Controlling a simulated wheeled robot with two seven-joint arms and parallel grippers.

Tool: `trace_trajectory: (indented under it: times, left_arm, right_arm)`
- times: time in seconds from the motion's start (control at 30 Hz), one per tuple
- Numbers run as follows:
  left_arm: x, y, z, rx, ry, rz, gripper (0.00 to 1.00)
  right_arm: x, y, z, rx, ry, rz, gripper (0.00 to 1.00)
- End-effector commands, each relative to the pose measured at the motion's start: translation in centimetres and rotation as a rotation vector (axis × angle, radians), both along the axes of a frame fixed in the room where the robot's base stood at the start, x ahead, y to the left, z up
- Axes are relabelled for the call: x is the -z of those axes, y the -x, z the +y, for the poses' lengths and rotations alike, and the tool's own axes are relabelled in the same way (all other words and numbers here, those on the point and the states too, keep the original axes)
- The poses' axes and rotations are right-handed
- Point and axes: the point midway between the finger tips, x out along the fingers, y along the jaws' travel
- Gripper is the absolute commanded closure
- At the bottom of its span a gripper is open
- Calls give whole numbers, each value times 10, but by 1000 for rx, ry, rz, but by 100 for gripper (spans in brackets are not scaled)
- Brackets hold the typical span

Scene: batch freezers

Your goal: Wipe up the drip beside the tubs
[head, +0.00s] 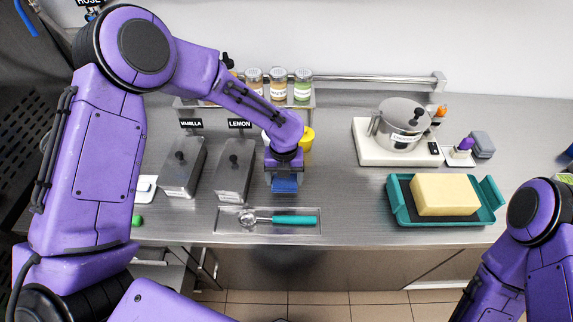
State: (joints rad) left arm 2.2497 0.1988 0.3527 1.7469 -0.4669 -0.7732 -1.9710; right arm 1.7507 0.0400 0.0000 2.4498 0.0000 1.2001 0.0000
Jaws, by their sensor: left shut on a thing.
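My left gripper (284,170) points down at the counter just right of the lemon tub. It is shut on a blue cloth or sponge (285,184), which appears to be at the counter surface. The lidded metal vanilla tub (183,170) and lemon tub (234,172) stand side by side to its left. No drip is visible; the gripper and the blue thing may cover it. Part of my right arm shows at the lower right, but its gripper is outside the view.
A scoop with a teal handle (294,220) lies in a recessed tray in front. A teal tray (451,220) with a yellow block (444,195) stands right. Behind it is a pot (400,126) on a white base. Spice jars (279,84) and a yellow container (307,139) stand behind the gripper.

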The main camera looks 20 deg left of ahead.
Motion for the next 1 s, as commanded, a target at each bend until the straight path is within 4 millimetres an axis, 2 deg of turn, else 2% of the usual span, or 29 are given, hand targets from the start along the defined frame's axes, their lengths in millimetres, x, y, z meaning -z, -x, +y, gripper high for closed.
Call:
trace_trajectory:
  times: [0.43, 1.0]
  left_arm:
    - [-37, 0, 0, 0, 1, 0, 45]
    - [-39, 0, 0, 0, 0, 1, 45]
  right_arm:
    - [1, 0, 0, 0, -1, 1, 57]
    - [1, 0, 0, 0, -1, 1, 57]
